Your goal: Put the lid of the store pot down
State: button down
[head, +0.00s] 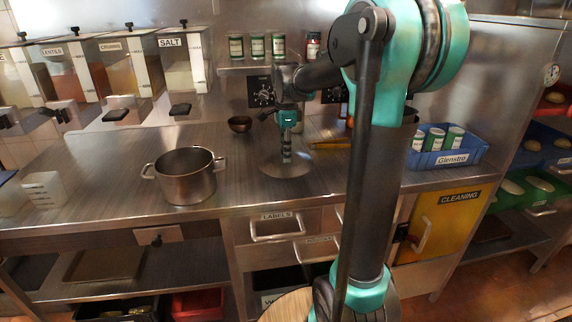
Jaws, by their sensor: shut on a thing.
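The store pot (186,186) is a steel pot with two side handles, standing open on the steel counter at the left of centre. Its lid (284,170) is a round, shiny steel disc to the right of the pot, apart from it. My gripper (286,150) points down above the middle of the lid and is shut on it. The lid looks level and low over the counter; I cannot tell whether it touches the counter. The lid's grip is mostly hidden by my gripper.
A white container (44,189) is at the far left. Counter (105,172) around the pot is mostly clear. My arm hides part of the right side.

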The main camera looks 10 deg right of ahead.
aim_at(286, 164)
jog(key=shift+f, duration=2.3)
jog(key=shift+f, duration=0.15)
jog(key=c, duration=1.2)
grip_release()
notch_tip(286, 164, up, 12)
jog(key=shift+r, duration=0.2)
